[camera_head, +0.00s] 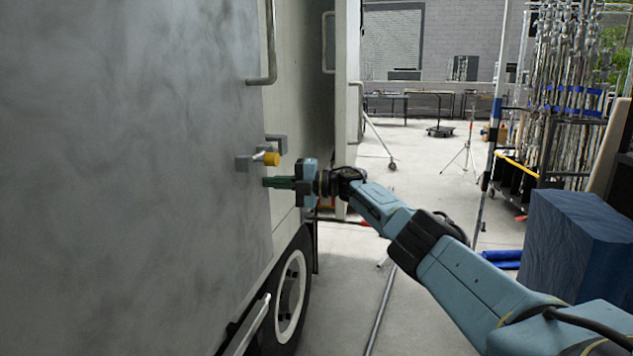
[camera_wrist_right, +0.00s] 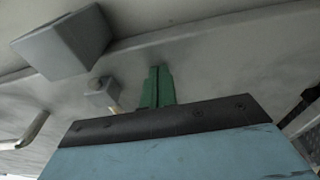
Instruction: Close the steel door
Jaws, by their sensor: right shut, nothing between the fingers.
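The steel door (camera_head: 130,180) is a large grey mottled panel that fills the left of the head view, roughly flush with the truck side. In the right wrist view the shut green fingers (camera_wrist_right: 157,85) point at the grey surface, near a grey block (camera_wrist_right: 62,45); contact cannot be told. My left gripper is out of view.
A truck wheel (camera_head: 290,297) is below the door edge. A blue crate-like block (camera_head: 575,245) stands at the right, near a rack of metal stands (camera_head: 570,90). A pole (camera_head: 381,310) lies on the floor. Concrete floor (camera_head: 420,175) is open behind my arm.

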